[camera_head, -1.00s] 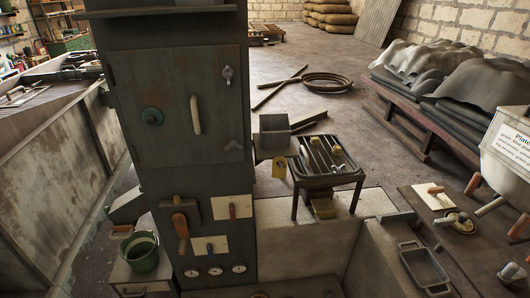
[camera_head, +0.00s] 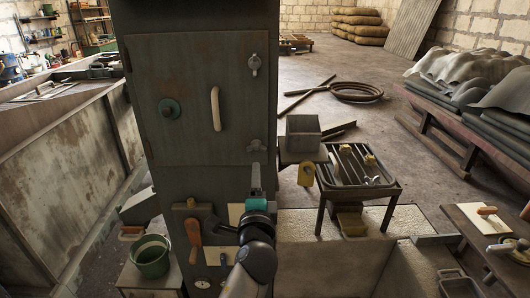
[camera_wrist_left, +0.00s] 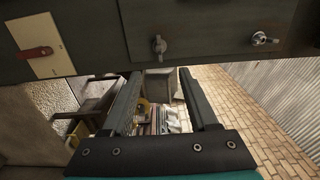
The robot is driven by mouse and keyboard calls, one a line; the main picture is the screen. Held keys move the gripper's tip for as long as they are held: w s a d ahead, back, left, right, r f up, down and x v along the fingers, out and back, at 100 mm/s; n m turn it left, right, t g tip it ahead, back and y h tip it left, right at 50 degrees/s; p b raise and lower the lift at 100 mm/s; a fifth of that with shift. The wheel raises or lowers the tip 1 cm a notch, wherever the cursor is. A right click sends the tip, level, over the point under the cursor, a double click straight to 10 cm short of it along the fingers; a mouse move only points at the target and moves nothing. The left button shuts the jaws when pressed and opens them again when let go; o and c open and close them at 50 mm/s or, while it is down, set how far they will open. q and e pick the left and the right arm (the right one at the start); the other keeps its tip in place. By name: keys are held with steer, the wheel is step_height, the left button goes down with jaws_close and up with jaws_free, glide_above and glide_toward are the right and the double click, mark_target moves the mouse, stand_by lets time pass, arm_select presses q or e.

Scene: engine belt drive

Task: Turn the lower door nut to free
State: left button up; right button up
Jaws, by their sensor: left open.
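The dark cabinet door (camera_head: 198,100) is closed, with a pale handle (camera_head: 215,108). The lower door nut (camera_head: 255,145), a small grey winged piece, is on the right edge of the door. It also shows in the left wrist view (camera_wrist_left: 159,46). The upper door nut (camera_head: 254,65) is above it and shows at the right in the left wrist view (camera_wrist_left: 263,39). My left gripper (camera_head: 256,168) is just below the lower nut. In the left wrist view my fingers (camera_wrist_left: 161,92) are open and empty, with the lower nut beyond the gap, apart from them.
Below the door are an orange-handled lever (camera_head: 194,236) and pale switch plates, partly covered by my arm. A green bucket (camera_head: 150,257) stands at the lower left.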

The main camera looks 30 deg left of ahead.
mark_target(256, 148)
arm_select(q)
steer(key=x, duration=1.4)
steer(key=shift+w, duration=0.15)
steer(key=shift+c, duration=0.2)
jaws_close()
